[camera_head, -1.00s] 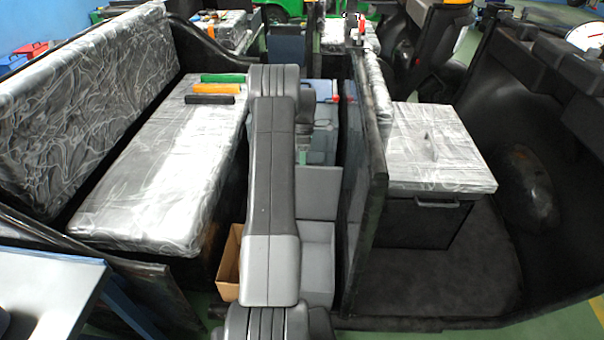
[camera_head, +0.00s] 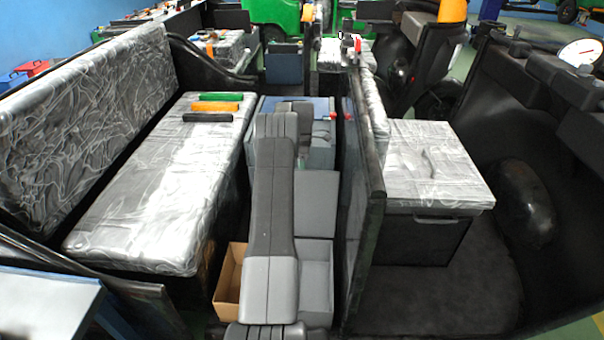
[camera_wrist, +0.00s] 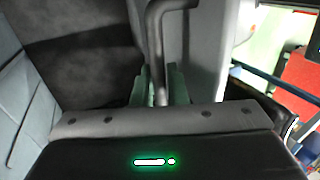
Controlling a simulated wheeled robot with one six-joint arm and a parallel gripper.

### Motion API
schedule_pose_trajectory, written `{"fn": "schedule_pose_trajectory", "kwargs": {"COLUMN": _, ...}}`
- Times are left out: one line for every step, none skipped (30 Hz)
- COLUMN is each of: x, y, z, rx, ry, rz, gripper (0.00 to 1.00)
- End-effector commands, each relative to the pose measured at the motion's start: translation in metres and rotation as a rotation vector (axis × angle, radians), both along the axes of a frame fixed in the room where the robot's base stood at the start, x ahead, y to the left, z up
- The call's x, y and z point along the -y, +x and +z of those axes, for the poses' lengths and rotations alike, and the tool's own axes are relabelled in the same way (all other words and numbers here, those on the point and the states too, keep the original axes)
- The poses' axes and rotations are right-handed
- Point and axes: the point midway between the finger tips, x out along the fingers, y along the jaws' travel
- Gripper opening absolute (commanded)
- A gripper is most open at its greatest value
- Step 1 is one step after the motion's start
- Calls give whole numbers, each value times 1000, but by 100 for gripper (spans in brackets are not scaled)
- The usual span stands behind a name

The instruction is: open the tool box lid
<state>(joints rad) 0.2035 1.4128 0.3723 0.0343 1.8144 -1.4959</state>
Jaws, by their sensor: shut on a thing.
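The grey tool box (camera_head: 316,285) stands on the floor between the long bench and the upright partition. Its upper part looks open toward me, and a flat grey panel (camera_head: 316,205), which looks like its lid, stands raised at the far side. In the wrist view my gripper (camera_wrist: 160,88) is shut on a bent dark grey handle (camera_wrist: 155,50), with a greenish finger on each side of the bar. A light grey panel (camera_wrist: 205,55) lies behind the handle. In the head view my arm covers the gripper, the handle and part of the box.
A cardboard box (camera_head: 230,285) sits close left of the tool box. The plastic-wrapped bench (camera_head: 150,205) holds green, orange and black tools (camera_head: 216,107). The partition (camera_head: 362,200) stands close on the right, with a wrapped seat (camera_head: 430,165) beyond it.

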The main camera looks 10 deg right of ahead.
Motion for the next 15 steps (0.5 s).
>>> {"fn": "schedule_pose_trajectory", "kwargs": {"x": -3, "y": -3, "z": -9, "rx": -12, "ry": 8, "rz": 2, "gripper": 0}}
{"fn": "schedule_pose_trajectory", "kwargs": {"x": -3, "y": -3, "z": -9, "rx": -12, "ry": 8, "rz": 2, "gripper": 0}}
{"fn": "schedule_pose_trajectory", "kwargs": {"x": -3, "y": -3, "z": -9, "rx": -12, "ry": 8, "rz": 2, "gripper": 0}}
{"fn": "schedule_pose_trajectory", "kwargs": {"x": -3, "y": -3, "z": -9, "rx": -13, "ry": 8, "rz": 2, "gripper": 0}}
{"fn": "schedule_pose_trajectory", "kwargs": {"x": -3, "y": -3, "z": -9, "rx": -13, "ry": 8, "rz": 2, "gripper": 0}}
{"fn": "schedule_pose_trajectory", "kwargs": {"x": -3, "y": -3, "z": -9, "rx": -13, "ry": 8, "rz": 2, "gripper": 0}}
{"fn": "schedule_pose_trajectory", "kwargs": {"x": -3, "y": -3, "z": -9, "rx": -13, "ry": 8, "rz": 2, "gripper": 15}}
{"fn": "schedule_pose_trajectory", "kwargs": {"x": -3, "y": -3, "z": -9, "rx": -13, "ry": 8, "rz": 2, "gripper": 20}}
{"fn": "schedule_pose_trajectory", "kwargs": {"x": -3, "y": -3, "z": -8, "rx": -12, "ry": 8, "rz": 1, "gripper": 28}}
{"fn": "schedule_pose_trajectory", "kwargs": {"x": -2, "y": -3, "z": -8, "rx": -11, "ry": 7, "rz": 1, "gripper": 34}}
{"fn": "schedule_pose_trajectory", "kwargs": {"x": -2, "y": -3, "z": -7, "rx": -11, "ry": 6, "rz": 2, "gripper": 34}}
{"fn": "schedule_pose_trajectory", "kwargs": {"x": -2, "y": -2, "z": -6, "rx": -10, "ry": 6, "rz": 2, "gripper": 34}}
{"fn": "schedule_pose_trajectory", "kwargs": {"x": -2, "y": -2, "z": -6, "rx": -9, "ry": 5, "rz": 1, "gripper": 34}}
{"fn": "schedule_pose_trajectory", "kwargs": {"x": -2, "y": -2, "z": -6, "rx": -8, "ry": 5, "rz": 1, "gripper": 34}}
{"fn": "schedule_pose_trajectory", "kwargs": {"x": -1, "y": -2, "z": -5, "rx": -8, "ry": 4, "rz": 1, "gripper": 34}}
